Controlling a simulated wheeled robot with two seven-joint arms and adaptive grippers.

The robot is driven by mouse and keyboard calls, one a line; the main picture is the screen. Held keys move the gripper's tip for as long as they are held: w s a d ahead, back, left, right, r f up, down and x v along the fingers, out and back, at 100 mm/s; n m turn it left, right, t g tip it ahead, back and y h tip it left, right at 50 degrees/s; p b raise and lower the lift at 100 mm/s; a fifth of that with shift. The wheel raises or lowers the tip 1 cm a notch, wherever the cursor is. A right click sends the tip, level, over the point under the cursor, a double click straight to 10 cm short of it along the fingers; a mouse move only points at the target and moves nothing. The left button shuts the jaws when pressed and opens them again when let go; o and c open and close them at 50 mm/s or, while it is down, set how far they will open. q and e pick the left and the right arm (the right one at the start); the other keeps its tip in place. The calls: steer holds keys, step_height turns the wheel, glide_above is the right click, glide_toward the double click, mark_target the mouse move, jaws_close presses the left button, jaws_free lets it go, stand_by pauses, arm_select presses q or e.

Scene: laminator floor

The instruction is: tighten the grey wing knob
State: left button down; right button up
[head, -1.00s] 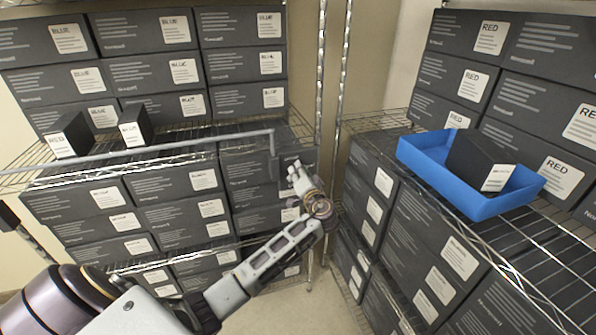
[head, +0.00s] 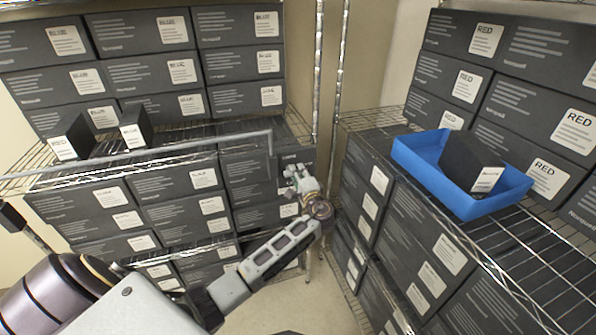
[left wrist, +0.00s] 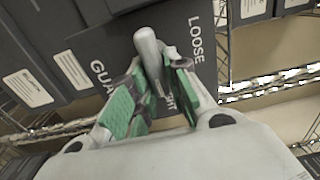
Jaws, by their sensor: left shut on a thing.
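In the left wrist view, the grey wing knob (left wrist: 148,44) stands out from a dark panel (left wrist: 100,45) printed with LOOSE and other words partly covered by the fingers. My left gripper (left wrist: 158,78), with green finger pads, is shut on the knob, one finger on each side of it. In the head view, my left gripper (head: 299,177) is at the panel beside the end of the grey guard rail (head: 200,149); the knob is too small and covered to make out there. My right gripper is not in view.
Dark boxes fill the left rack; two small boxes (head: 70,138) (head: 136,126) stand behind the rail. A blue tray (head: 415,163) holding a dark box (head: 470,160) is on the right rack. Metal posts (head: 331,100) stand close right of my gripper.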

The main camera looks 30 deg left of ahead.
arm_select(q)
steer(key=shift+w+a+r, duration=0.1)
steer(key=shift+a+r, duration=0.15)
steer(key=shift+r, duration=0.25)
steer(key=c, duration=1.4)
jaws_free()
steer(key=shift+c, duration=0.2)
steer(key=shift+w+a+f, duration=0.1)
steer(key=shift+w+f, duration=0.05)
steer(key=shift+f, duration=0.2)
steer(key=v, duration=1.2)
steer(key=shift+f, duration=0.1)
